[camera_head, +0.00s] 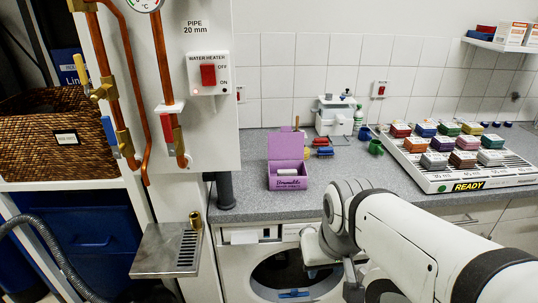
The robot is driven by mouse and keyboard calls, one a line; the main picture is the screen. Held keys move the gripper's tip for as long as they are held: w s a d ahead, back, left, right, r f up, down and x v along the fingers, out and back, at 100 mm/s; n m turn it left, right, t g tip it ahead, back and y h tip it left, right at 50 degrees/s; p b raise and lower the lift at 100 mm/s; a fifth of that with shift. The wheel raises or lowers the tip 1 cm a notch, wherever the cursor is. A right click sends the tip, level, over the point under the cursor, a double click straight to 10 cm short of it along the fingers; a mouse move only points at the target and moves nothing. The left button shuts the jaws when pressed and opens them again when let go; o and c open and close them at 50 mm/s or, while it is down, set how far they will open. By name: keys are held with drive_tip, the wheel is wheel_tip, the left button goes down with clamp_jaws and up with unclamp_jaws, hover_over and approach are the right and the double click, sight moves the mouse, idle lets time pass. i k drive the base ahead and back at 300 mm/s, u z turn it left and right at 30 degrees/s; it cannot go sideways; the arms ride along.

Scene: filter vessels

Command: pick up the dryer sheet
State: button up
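A purple open box (288,150) with its lid up stands on the counter near the middle of the view, beside the white heater panel. A small white item (287,172) shows at its front; it may be the dryer sheet, but it is too small to tell. My arm reaches in from the lower right. My gripper (316,248) is at its end, in front of the washing machine (262,262) and below the box, apart from it. The fingers are too hidden to show whether they are open or shut.
A white rack (440,182) labelled READY holds several coloured blocks on the right. The metal drip tray (160,262) juts out at lower left. Counter between box and rack is mostly clear.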

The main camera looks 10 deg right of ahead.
sight(280, 173)
drive_tip(key=i, duration=0.85)
drive_tip(key=z, duration=0.05)
